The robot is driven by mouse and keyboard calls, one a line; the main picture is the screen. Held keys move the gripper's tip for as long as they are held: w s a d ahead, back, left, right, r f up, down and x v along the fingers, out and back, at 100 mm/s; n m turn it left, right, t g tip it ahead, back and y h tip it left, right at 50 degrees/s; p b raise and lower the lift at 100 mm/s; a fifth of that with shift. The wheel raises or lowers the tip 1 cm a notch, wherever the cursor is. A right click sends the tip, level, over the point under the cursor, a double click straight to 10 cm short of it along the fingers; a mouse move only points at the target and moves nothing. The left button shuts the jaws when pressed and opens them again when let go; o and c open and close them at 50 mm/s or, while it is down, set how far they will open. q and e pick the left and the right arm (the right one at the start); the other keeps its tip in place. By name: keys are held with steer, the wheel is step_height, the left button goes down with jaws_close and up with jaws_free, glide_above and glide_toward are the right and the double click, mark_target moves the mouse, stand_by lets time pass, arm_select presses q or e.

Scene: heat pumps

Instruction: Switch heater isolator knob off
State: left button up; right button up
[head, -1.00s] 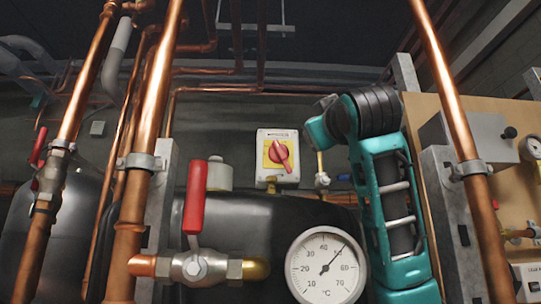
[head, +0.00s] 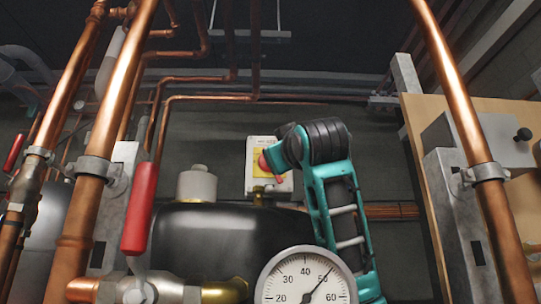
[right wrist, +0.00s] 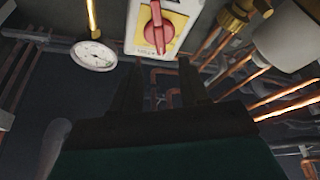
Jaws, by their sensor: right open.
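The heater isolator is a pale box (head: 253,186) with a yellow plate and a red rotary knob (head: 263,163) on the back wall in the head view. My right arm hides the right part of its face. In the right wrist view the red knob (right wrist: 157,28) sits on its yellow plate at the top, its grip roughly upright in the picture. My right gripper (right wrist: 160,80) is open and empty, its two dark fingers pointing towards the isolator. The knob shows beyond the gap, and I see no contact. My left gripper is not in view.
Copper pipes (head: 470,130) stand on both sides. A red-handled valve (head: 140,208) and a temperature gauge (head: 308,283) are in front of a black tank (head: 225,230). Brass fittings (right wrist: 240,18) and another gauge (right wrist: 93,55) lie near the isolator in the wrist view.

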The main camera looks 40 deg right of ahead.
steer(key=p+x, duration=0.3)
steer(key=x, duration=0.7)
